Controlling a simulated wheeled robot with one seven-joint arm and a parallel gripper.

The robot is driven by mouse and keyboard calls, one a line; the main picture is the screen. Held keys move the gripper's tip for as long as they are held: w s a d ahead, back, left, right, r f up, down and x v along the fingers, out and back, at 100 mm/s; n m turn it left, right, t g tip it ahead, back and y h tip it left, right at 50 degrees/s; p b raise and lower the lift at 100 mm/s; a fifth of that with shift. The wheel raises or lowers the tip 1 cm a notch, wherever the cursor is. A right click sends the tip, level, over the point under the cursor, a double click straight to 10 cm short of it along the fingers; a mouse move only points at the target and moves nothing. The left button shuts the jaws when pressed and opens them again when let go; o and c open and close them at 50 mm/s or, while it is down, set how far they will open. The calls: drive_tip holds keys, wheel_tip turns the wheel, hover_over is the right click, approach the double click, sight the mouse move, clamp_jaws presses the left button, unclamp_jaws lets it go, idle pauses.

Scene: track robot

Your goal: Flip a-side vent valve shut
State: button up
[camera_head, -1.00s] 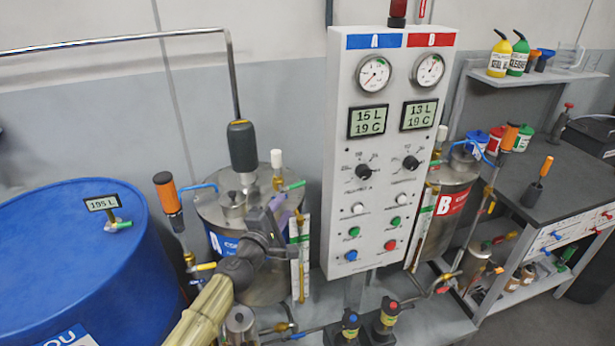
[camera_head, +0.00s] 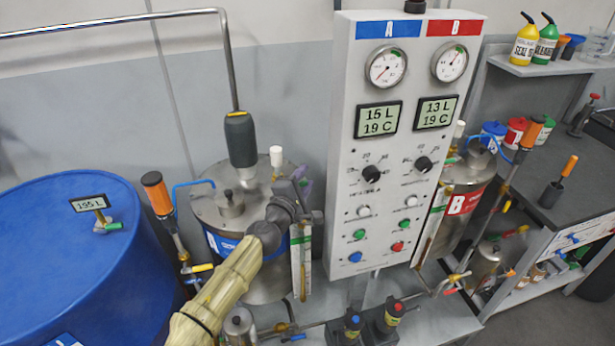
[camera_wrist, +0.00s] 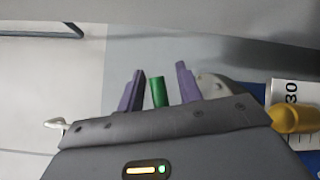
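The A-side vent valve's green handle (camera_wrist: 158,92) stands upright in the wrist view between the two purple fingers of my gripper (camera_wrist: 160,70). The fingers are apart, with a gap on each side of the handle. In the head view my gripper (camera_head: 302,187) is over the right side of the A tank's lid (camera_head: 215,208), by the white-capped fitting (camera_head: 277,157). There, my gripper mostly hides the valve, so its angle is hard to judge. The A tank is steel with a blue label.
The control panel (camera_head: 345,215) stands close to the right of my gripper. A sight gauge (camera_head: 301,262) is just below it. A blue drum (camera_head: 60,240) fills the lower left.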

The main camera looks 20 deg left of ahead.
clamp_jaws()
drive_tip(key=shift+f+m+g, duration=0.85)
drive_tip(key=shift+m+g, duration=0.15)
drive_tip(key=shift+m, duration=0.1)
unclamp_jaws()
